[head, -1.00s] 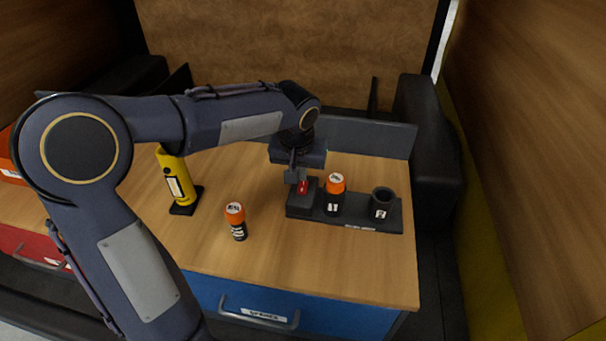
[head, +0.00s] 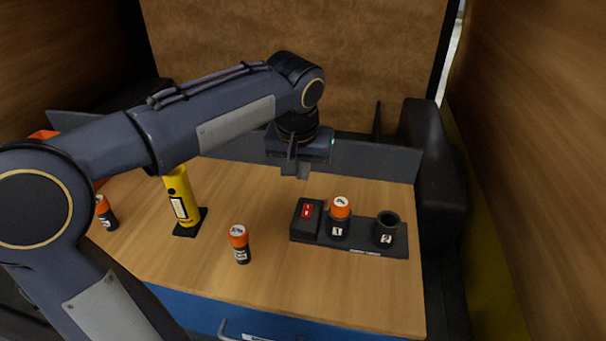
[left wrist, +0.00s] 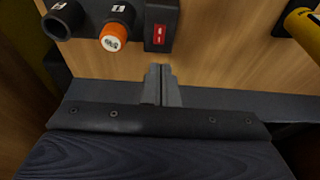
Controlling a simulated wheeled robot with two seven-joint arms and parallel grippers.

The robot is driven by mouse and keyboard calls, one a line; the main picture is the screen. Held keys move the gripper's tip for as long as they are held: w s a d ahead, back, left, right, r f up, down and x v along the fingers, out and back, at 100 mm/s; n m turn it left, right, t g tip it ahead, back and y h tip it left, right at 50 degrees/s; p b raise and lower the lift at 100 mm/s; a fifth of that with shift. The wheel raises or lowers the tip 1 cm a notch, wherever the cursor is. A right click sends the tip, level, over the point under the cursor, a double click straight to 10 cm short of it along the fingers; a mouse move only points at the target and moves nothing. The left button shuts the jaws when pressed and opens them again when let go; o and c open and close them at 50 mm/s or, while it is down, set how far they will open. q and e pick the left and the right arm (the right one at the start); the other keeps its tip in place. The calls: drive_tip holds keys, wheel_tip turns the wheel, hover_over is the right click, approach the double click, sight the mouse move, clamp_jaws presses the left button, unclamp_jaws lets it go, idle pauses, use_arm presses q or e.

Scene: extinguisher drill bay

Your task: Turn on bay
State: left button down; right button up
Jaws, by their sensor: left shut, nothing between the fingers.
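The dark bay block (head: 352,247) sits on the wooden table, with a red rocker switch (head: 307,211) at its left end; the switch also shows in the left wrist view (left wrist: 159,34). An orange-capped canister (head: 339,217) stands upright in slot 1. Slot 2 (head: 387,228) is an empty dark cup. My left gripper (head: 295,172) is shut and empty, above the table behind the switch and apart from it; its closed fingers show in the left wrist view (left wrist: 160,84). Which way the switch is set is too small to tell. My right gripper is not in view.
A yellow cylinder (head: 181,196) stands on a black base at the left. Orange-capped canisters stand on the table at the front middle (head: 239,244) and far left (head: 106,212). A low dark panel (head: 375,160) runs along the back edge. The table's front right is clear.

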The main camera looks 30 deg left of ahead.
use_arm(q)
drive_tip(key=shift+w+a+r+t+b, duration=0.1)
drive_tip(key=shift+w+r+t+b, duration=0.15)
drive_tip(key=shift+w+b, duration=0.4)
drive_tip(key=shift+f, duration=0.1)
approach(308, 205)
drive_tip(key=x, duration=0.5)
drive_tip(key=shift+w+f+p, duration=0.1)
drive_tip(key=shift+p, duration=0.3)
drive_tip(key=shift+w+f, duration=0.15)
drive_tip(key=shift+f, duration=0.55)
